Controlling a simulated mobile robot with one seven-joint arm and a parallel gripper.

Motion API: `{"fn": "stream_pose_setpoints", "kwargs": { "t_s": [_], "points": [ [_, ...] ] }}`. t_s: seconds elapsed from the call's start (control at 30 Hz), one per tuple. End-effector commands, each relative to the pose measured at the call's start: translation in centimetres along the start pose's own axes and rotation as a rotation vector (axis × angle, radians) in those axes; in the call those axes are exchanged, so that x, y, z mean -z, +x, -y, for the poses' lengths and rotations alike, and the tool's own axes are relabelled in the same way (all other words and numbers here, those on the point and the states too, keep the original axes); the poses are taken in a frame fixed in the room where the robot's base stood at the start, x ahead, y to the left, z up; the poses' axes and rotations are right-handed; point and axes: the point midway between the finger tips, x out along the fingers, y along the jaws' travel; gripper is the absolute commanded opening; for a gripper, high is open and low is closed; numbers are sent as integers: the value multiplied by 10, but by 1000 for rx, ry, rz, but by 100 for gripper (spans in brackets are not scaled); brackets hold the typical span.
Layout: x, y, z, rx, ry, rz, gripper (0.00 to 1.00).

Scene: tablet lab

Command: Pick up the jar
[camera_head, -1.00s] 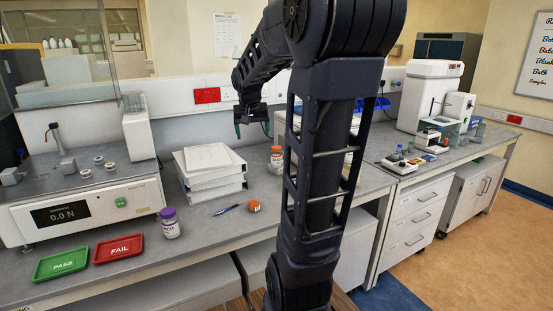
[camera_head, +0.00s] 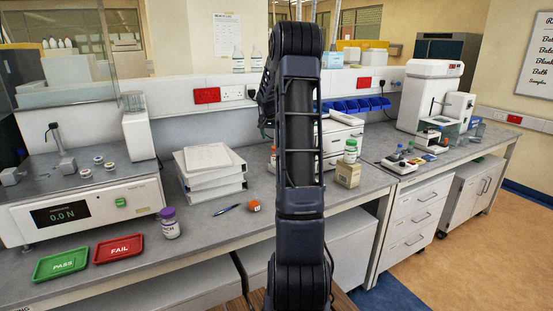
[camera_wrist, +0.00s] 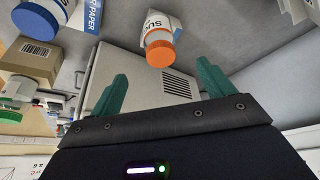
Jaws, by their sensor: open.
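Several jars are in view. A purple-lidded jar (camera_head: 169,224) stands near the bench front at left. A green-lidded jar (camera_head: 351,151) sits on a small cardboard box (camera_head: 347,174) right of my arm. My gripper (camera_wrist: 164,84) is open and empty, its green fingers apart, with the orange-lidded jar beyond the gap.
A pale box with a barcode (camera_wrist: 176,84) lies behind the fingers. A blue-capped container (camera_wrist: 40,18) and the cardboard box are at left in the wrist view. White stacked trays (camera_head: 210,172), a pen (camera_head: 226,210) and an orange item (camera_head: 254,206) lie on the bench.

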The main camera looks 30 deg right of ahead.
Motion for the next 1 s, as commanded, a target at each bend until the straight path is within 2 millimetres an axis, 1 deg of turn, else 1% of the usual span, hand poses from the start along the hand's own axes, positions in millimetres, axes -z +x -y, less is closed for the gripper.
{"fn": "stream_pose_setpoints", "kwargs": {
  "t_s": [0.03,0.1,0.2,0.37,0.6,0.87,1.0],
  "points": [
    [5,8,-2,-1,10,1,81],
    [10,16,-3,-2,21,2,81],
    [12,21,-4,-3,28,2,81],
    [12,35,-4,-4,27,4,81],
    [12,68,-4,-4,27,3,81],
    [11,84,-3,-3,28,3,81],
    [9,102,-2,-3,27,4,81]
  ]
}}
